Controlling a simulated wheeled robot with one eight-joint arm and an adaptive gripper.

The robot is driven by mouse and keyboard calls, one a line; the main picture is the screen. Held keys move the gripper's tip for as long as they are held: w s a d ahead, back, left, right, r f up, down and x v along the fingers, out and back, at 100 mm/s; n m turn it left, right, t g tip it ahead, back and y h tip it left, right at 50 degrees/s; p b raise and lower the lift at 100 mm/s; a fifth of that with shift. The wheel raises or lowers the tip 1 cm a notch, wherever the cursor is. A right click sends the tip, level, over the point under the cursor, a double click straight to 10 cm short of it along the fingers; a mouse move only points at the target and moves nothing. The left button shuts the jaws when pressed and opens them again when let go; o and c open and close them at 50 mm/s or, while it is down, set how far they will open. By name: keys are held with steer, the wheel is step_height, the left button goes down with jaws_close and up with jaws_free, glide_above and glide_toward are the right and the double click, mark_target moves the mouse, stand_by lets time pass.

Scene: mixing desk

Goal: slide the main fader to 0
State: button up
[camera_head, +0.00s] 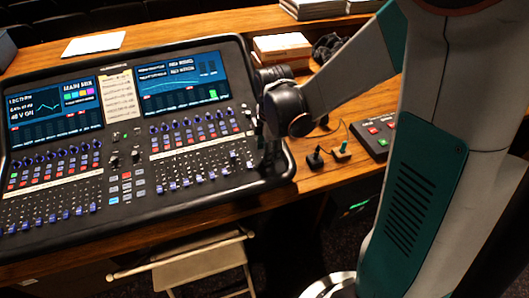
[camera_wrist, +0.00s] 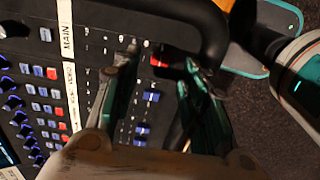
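The mixing desk (camera_head: 130,200) lies on a wooden table in the head view. My gripper (camera_head: 268,165) points down over the desk's right edge there, and its fingertips are hard to make out. In the wrist view my gripper (camera_wrist: 161,56) has its two fingers apart. A red fader cap (camera_wrist: 160,62), likely the main fader, shows in the gap between the fingertips. I cannot tell whether either finger touches it. A white strip with the word MAIN (camera_wrist: 66,40) runs along the panel to the left. The red cap is not clear in the head view.
Blue fader caps (camera_wrist: 142,129) sit close by, between and below the fingers in the wrist view. The desk's raised black rim (camera_wrist: 178,12) borders the fader area. Small joysticks (camera_head: 316,157) and a button box (camera_head: 376,133) stand right of the desk.

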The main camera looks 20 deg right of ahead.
steer(key=shift+w+f+b, duration=0.2)
steer(key=shift+f+b, duration=0.25)
steer(key=shift+f, duration=1.35)
steer(key=shift+w, duration=0.1)
jaws_close()
